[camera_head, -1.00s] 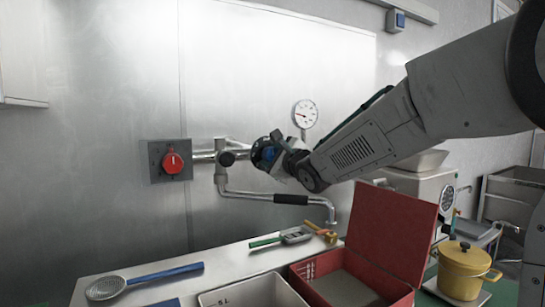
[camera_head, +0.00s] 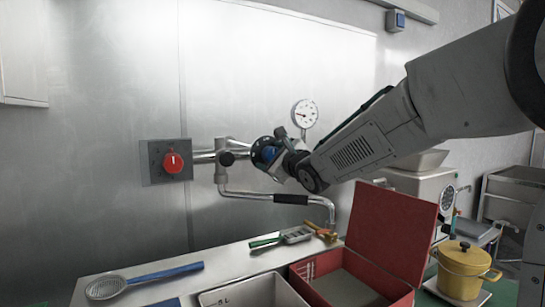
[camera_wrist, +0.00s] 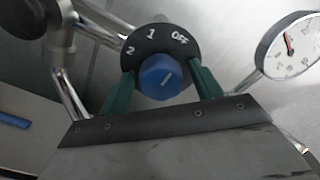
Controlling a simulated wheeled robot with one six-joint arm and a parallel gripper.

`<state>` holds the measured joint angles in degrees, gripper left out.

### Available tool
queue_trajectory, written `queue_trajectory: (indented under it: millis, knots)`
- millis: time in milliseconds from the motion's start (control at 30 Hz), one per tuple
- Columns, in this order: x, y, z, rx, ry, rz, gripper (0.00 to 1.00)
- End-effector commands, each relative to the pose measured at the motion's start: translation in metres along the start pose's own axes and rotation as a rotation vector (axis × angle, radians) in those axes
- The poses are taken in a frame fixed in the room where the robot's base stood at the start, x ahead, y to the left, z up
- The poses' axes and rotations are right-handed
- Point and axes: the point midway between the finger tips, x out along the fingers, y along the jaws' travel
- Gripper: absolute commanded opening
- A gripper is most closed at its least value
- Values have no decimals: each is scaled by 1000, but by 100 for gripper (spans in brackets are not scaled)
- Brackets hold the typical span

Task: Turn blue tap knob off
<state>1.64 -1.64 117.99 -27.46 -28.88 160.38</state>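The blue tap knob (camera_wrist: 160,78) sits on a black round dial (camera_wrist: 151,50) marked 2, 1 and OFF in the wrist view. Its pale pointer line slants to the upper right, roughly towards OFF. My gripper (camera_wrist: 163,77) has one green finger on each side of the knob, with small gaps showing between fingers and knob. In the head view the blue knob (camera_head: 269,153) is partly hidden by my gripper (camera_head: 273,156) at the wall pipes.
A red knob (camera_head: 173,162) on a grey plate is to the left. A gauge (camera_head: 305,113) is close above right of the gripper. A bent spout (camera_head: 255,196) runs below. An open red box (camera_head: 390,232) and yellow pot (camera_head: 463,269) stand lower right.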

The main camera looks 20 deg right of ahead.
Motion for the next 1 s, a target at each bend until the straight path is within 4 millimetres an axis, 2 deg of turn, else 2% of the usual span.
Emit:
queue_trajectory:
  millis: [267,367,700,833,1000]
  knots:
    - [-2,-1,1,-1,-2,-2,64]
    - [-12,-3,2,-2,-3,-5,64]
    - [-67,-2,1,-1,-2,-4,64]
    - [-76,-1,0,-2,-1,-2,64]
    - [-78,-1,0,-1,-1,-1,64]
